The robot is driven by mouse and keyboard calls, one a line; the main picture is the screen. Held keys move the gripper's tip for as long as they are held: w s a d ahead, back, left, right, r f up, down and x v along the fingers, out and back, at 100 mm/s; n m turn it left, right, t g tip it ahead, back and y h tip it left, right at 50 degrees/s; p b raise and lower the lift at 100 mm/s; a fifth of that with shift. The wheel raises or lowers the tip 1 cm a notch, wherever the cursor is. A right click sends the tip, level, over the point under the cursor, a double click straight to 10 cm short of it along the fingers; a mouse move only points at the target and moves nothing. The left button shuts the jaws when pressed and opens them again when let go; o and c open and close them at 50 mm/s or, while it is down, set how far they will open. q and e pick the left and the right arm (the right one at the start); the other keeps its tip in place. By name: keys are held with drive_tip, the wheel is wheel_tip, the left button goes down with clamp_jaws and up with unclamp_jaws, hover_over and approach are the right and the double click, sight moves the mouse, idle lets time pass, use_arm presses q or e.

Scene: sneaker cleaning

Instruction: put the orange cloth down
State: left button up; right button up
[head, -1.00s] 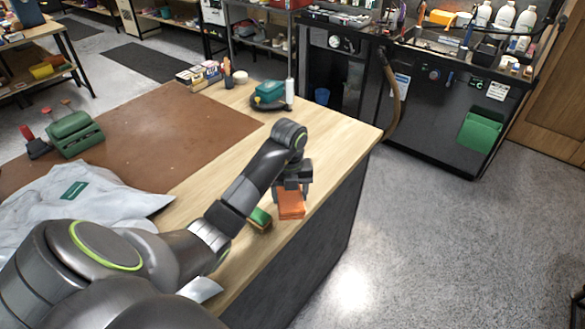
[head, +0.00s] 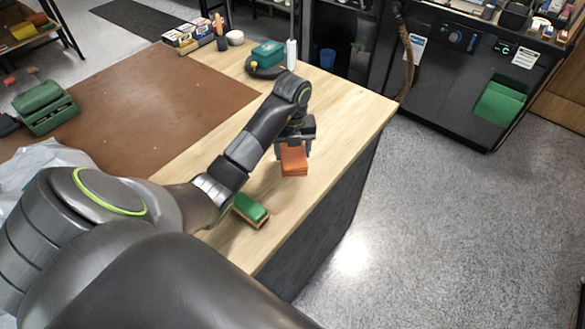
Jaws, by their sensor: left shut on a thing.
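The orange cloth (head: 294,161) is a small folded stack near the right edge of the wooden table (head: 331,112). My left gripper (head: 293,146) points down over the table and is shut on the cloth at its upper end. I cannot tell whether the cloth touches the tabletop or hangs just above it. My right gripper is not in view.
A green-topped brush (head: 251,208) lies on the table, nearer me than the cloth. A brown mat (head: 165,107) covers the table's left part. A teal item (head: 267,53), a white bottle (head: 291,55) and small boxes (head: 183,36) stand at the far side. Bare wood surrounds the cloth.

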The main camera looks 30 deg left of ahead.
use_arm(q)
wheel_tip(320, 180, down, 2)
drive_tip(key=shift+w+f+b, duration=0.1)
drive_tip(key=shift+b, duration=0.4)
drive_tip(key=shift+f+b, duration=0.3)
drive_tip(key=shift+b, duration=0.05)
drive_tip(key=shift+f+p, duration=0.35)
drive_tip(key=shift+f, duration=1.1)
drive_tip(key=o, duration=0.9)
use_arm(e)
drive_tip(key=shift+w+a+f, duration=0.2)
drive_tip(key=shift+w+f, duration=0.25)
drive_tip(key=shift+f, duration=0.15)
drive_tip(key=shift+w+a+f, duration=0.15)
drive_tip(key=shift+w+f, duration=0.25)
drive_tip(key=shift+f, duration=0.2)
use_arm(q)
drive_tip(key=shift+r, duration=0.1)
